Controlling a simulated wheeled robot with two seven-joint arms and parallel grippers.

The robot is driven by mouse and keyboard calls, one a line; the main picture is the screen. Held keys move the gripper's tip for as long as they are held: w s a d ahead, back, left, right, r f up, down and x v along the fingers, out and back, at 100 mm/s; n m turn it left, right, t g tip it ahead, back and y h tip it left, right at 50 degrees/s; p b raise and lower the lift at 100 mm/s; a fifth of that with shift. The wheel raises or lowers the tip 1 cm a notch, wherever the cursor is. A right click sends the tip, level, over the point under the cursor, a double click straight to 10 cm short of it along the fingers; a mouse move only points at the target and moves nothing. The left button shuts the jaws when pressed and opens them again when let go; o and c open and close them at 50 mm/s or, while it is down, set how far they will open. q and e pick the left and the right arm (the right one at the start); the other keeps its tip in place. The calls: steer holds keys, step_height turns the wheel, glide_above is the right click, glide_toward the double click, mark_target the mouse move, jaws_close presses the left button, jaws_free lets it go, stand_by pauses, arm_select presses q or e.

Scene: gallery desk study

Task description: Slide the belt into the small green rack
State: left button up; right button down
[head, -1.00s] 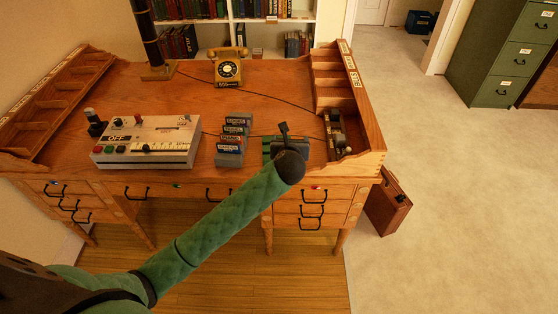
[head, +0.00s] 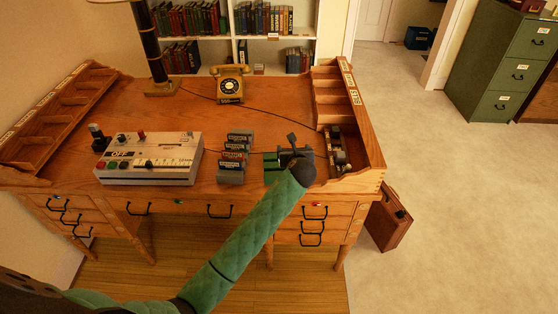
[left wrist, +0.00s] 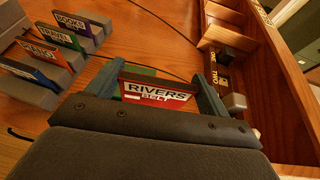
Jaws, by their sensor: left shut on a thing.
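The belt is a thin red-edged piece with a white label reading RIVERS (left wrist: 158,90), seen in the left wrist view. My left gripper (left wrist: 162,80) is shut on it, with a finger at each side. In the head view my left gripper (head: 296,155) is over the front right of the desk. The small green rack (head: 271,162) shows just left of the gripper, partly hidden by it. A strip of green (left wrist: 141,70) also shows behind the belt in the left wrist view. Whether the belt touches the rack cannot be told.
A grey rack of several labelled cards (head: 233,158) stands to the left, then a control box (head: 150,165). A small dark device (head: 338,150) and the desk's raised wooden side (head: 362,130) are close on the right. A telephone (head: 230,88) stands at the back.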

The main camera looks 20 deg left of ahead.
arm_select(q)
steer(key=shift+s+a+f+p, duration=0.1)
steer(key=shift+a+f+p, duration=0.4)
steer(key=shift+a+f, duration=0.55)
steer(key=shift+a+f+p, duration=0.5)
steer(key=shift+a+f, duration=0.2)
steer(key=shift+f, duration=0.6)
steer(key=shift+s+a+f+p, duration=0.1)
steer(key=shift+a+f+p, duration=0.4)
steer(key=shift+a+f, duration=0.55)
arm_select(e)
steer(key=s+d+f, duration=0.3)
steer(key=s+f, duration=0.1)
steer(key=f, duration=0.1)
steer(key=shift+s, duration=0.2)
arm_select(q)
steer(key=shift+d+f, duration=0.15)
steer(key=shift+f, duration=0.1)
arm_select(e)
steer(key=shift+f, duration=0.1)
arm_select(q)
steer(key=o, duration=0.9)
steer(key=shift+o, duration=0.2)
arm_select(e)
steer(key=shift+d, duration=0.1)
arm_select(q)
steer(key=shift+r, duration=0.1)
